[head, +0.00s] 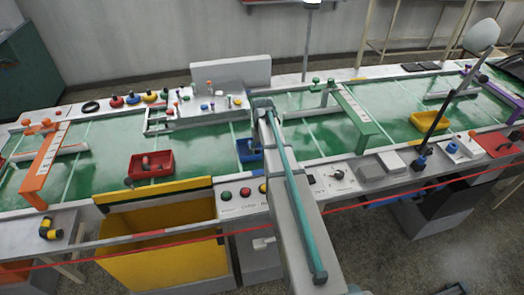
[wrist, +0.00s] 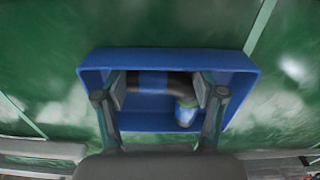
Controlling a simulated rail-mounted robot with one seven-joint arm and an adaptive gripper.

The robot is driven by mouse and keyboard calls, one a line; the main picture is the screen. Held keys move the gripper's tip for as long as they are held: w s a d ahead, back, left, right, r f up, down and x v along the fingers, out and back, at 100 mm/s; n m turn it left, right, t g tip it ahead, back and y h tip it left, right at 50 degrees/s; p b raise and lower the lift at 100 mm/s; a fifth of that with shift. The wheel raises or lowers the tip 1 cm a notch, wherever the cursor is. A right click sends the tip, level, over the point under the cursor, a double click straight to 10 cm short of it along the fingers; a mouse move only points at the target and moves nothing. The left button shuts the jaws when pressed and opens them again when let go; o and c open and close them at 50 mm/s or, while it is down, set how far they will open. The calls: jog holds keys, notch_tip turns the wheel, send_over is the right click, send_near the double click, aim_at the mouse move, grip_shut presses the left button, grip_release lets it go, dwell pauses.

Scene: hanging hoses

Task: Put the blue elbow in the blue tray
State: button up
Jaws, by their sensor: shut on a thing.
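The blue tray (wrist: 165,60) fills the middle of the wrist view, lying on the green surface. The blue elbow (wrist: 187,112) is a dark grey bent pipe with blue bands, seen inside the tray's outline. My gripper (wrist: 160,88) is shut on the elbow, with one finger at each side of it, over the tray. I cannot tell whether the elbow touches the tray floor. In the head view the blue tray (head: 244,152) shows only in part behind my arm, which hides the elbow and the gripper's fingers.
A red tray (head: 152,165) with a part in it stands to the left, and a yellow tray (head: 430,120) to the right. An orange arch (head: 42,165) and a green arch (head: 356,120) span the green surface. A red line (head: 130,247) runs across the front.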

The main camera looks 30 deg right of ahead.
jog(key=shift+f, duration=0.1)
jog(key=o, duration=1.1)
jog(key=shift+o, duration=0.2)
notch_tip(320, 180, up, 12)
jog(key=b, duration=0.2)
jog(key=shift+s, duration=0.1)
